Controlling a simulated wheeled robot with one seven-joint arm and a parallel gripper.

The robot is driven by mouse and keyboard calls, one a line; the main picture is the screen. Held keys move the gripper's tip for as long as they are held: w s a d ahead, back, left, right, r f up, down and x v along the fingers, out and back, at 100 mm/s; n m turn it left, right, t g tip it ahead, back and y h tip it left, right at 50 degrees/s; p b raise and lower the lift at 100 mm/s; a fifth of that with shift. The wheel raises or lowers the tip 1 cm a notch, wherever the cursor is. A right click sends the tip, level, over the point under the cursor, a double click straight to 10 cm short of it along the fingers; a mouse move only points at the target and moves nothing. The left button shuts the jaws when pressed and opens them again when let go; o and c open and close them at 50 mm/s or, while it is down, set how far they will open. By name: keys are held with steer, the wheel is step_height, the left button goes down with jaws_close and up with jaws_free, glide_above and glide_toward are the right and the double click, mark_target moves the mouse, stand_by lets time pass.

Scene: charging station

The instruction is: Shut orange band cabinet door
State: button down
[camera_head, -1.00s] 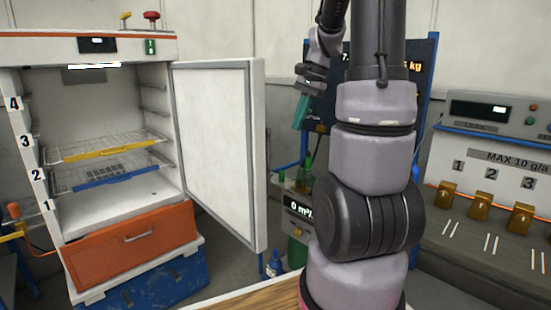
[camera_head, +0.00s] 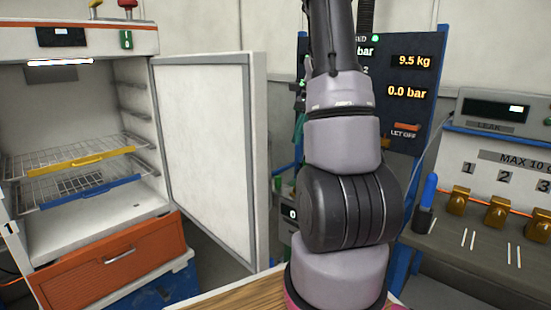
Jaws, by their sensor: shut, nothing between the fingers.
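The white cabinet (camera_head: 82,45) with a thin orange band along its top stands at the left. Its door (camera_head: 208,145) is wide open, hinged at the cabinet's right side and swung out toward me, with its pale inner face and grey seal showing. My gripper (camera_head: 299,128) is mostly hidden behind my upright arm; only a dark and teal sliver shows at the arm's left edge. It is shut and holds nothing. It appears to the right of the door, apart from it in the picture; their depth gap is unclear.
Inside the cabinet are wire shelves with a yellow front (camera_head: 80,163) and a blue front (camera_head: 85,190). An orange drawer (camera_head: 110,262) sits below, above a blue base. A display panel (camera_head: 405,90) and a bench with brass blocks (camera_head: 500,212) stand at the right. A wooden top (camera_head: 230,295) lies in front.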

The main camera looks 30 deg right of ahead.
steer(key=a+f, duration=0.7)
steer(key=f, duration=0.2)
steer(key=shift+s+a, duration=0.35)
steer(key=shift+s, duration=0.05)
